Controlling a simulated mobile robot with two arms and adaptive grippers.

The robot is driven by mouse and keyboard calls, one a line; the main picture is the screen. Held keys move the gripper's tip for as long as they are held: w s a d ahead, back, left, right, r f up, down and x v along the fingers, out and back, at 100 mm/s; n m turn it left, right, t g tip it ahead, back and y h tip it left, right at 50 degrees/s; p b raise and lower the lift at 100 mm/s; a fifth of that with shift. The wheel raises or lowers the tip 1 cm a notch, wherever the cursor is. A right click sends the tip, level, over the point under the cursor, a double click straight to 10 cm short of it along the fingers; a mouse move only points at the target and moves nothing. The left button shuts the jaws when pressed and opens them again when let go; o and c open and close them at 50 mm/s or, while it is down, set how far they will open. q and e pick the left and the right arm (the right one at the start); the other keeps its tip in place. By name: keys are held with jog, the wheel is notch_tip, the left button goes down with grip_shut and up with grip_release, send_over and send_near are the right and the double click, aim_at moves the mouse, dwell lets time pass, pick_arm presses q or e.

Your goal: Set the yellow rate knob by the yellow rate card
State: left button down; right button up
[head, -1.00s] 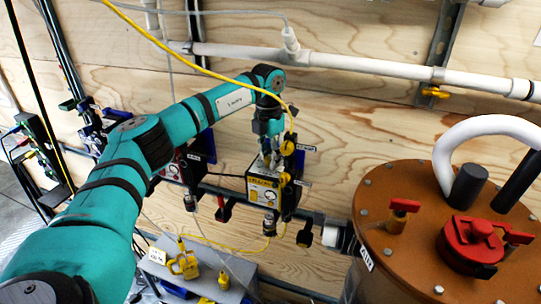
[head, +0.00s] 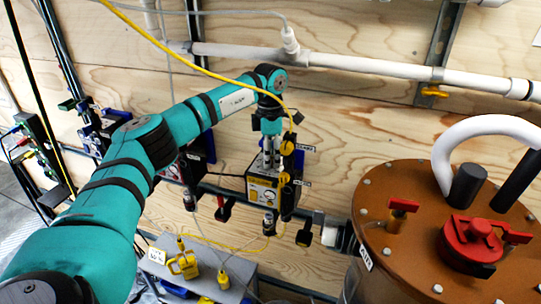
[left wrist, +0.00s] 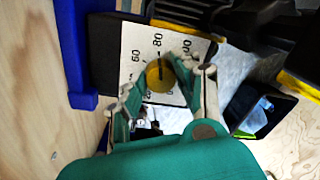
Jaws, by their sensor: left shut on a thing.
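The yellow rate knob (left wrist: 160,75) shows in the left wrist view on a pale dial plate (left wrist: 138,48) with printed numbers, among them 60 and 80. A dark pointer line crosses the knob. My left gripper (left wrist: 158,77) is shut on the knob, one finger at each side. In the head view my left gripper (head: 271,165) points down at the top of a yellow-fronted box (head: 262,189) on the wall rail; the knob is hidden there. A small white card (head: 156,255) stands by a grey box; its print is too small to read. I cannot pick out the yellow rate card.
An orange-brown drum lid (head: 390,240) with red valves fills the right side. A yellow hose (head: 190,65) runs across my left arm. A grey box (head: 235,290) with yellow fittings sits below. A white pipe (head: 370,67) crosses the wall above.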

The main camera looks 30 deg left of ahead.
pick_arm(q)
jog(key=shift+r, duration=0.1)
dwell(0.3)
jog(key=c, duration=1.1)
grip_release()
jog(key=shift+o, duration=0.7)
